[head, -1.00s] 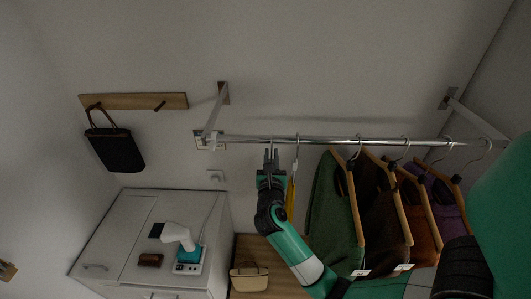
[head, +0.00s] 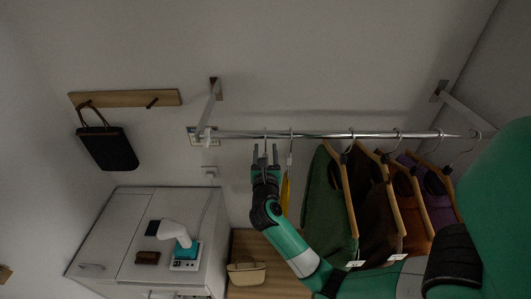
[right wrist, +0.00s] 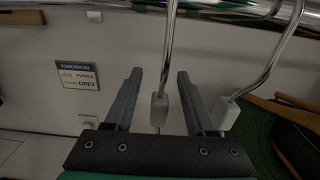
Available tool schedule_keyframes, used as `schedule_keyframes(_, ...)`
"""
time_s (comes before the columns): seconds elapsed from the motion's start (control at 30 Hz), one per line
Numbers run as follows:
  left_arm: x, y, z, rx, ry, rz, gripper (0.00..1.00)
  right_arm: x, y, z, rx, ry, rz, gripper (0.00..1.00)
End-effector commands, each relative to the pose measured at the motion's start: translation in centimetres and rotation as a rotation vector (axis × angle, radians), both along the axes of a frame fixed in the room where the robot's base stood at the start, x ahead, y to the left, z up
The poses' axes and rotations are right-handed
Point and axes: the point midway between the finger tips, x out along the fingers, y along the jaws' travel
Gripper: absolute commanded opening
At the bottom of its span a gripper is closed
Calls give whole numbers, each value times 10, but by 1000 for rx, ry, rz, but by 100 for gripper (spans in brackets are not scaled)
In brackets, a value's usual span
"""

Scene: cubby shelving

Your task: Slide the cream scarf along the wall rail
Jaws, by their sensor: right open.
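The wall rail (head: 320,134) is a chrome bar across the middle of the head view. My right gripper (head: 265,151) is open just below its left part. In the right wrist view, a metal hook with a pale block (right wrist: 159,107) hangs between the open fingers (right wrist: 157,88), with no clear grip on it. A second hook with a pale block (right wrist: 228,112) is just right of the fingers. A yellow hanging item (head: 285,190) is right of the gripper in the head view. I cannot make out the cream scarf; my gripper and arm may hide it. My left gripper is not in view.
Green (head: 322,190), brown, rust and purple garments hang on wooden hangers to the right. A rail bracket (head: 209,108) is at the left end. A dark bag (head: 107,148) hangs on a peg board. A white cabinet (head: 112,230) and cream handbag (head: 246,273) are below.

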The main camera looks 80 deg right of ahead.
Motion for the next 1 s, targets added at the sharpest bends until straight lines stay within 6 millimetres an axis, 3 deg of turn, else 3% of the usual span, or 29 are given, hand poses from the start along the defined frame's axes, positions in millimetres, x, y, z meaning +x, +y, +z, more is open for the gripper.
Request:
schedule_keyframes(0.17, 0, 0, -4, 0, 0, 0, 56, -3, 17, -2, -1, 1, 4, 56)
schedule_keyframes(0.4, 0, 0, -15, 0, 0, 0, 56, -16, 72, -3, 0, 0, 7, 56)
schedule_keyframes(0.6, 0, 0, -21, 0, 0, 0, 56, -25, 106, -1, -1, 0, 4, 56)
schedule_keyframes(1.0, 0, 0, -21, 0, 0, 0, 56, -28, 113, 0, 0, 1, 0, 56)
